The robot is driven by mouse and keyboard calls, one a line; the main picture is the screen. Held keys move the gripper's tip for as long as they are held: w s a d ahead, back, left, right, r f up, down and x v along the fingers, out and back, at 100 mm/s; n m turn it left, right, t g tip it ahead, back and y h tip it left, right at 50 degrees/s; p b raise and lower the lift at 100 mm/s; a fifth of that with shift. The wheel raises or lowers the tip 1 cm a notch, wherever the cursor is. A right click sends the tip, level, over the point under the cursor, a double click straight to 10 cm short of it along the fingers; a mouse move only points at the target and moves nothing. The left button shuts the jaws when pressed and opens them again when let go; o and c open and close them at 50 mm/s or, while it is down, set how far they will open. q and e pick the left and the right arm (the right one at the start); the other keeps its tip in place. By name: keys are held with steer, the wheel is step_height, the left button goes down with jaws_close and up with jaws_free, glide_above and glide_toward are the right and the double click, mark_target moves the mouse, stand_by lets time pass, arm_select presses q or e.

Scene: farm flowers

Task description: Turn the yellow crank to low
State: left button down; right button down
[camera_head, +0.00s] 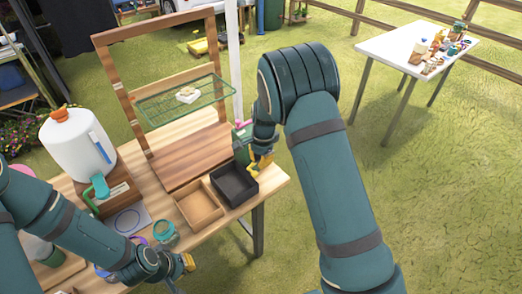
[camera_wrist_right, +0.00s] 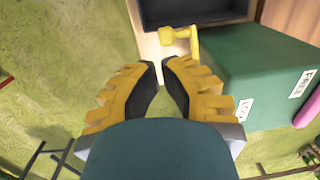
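The yellow crank (camera_wrist_right: 180,36) juts from the side of a green box (camera_wrist_right: 255,75) in the right wrist view. The box has white labels; one seems to read "FREE…" and the other is hard to read. My right gripper (camera_wrist_right: 160,66) has its yellow fingers slightly apart, with nothing between them. Its tips are just short of the crank and apart from it in the picture. In the head view my right gripper (camera_head: 260,162) is at the table's right end and the crank cannot be told from it. My left gripper (camera_head: 187,263) is low at the table's front edge, mostly hidden by its arm.
A black tray (camera_head: 247,193) and a wooden tray (camera_head: 214,217) lie beside the right gripper. A wooden frame with a green wire rack (camera_head: 160,106) stands behind. A white dispenser (camera_head: 75,150) is at left. A white table (camera_head: 385,48) stands apart; grass between is clear.

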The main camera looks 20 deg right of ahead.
steer(key=f, duration=0.5)
steer(key=shift+w+a, duration=0.1)
steer(key=shift+a, duration=0.1)
steer(key=shift+f+h, duration=0.4)
steer(key=shift+h, duration=0.3)
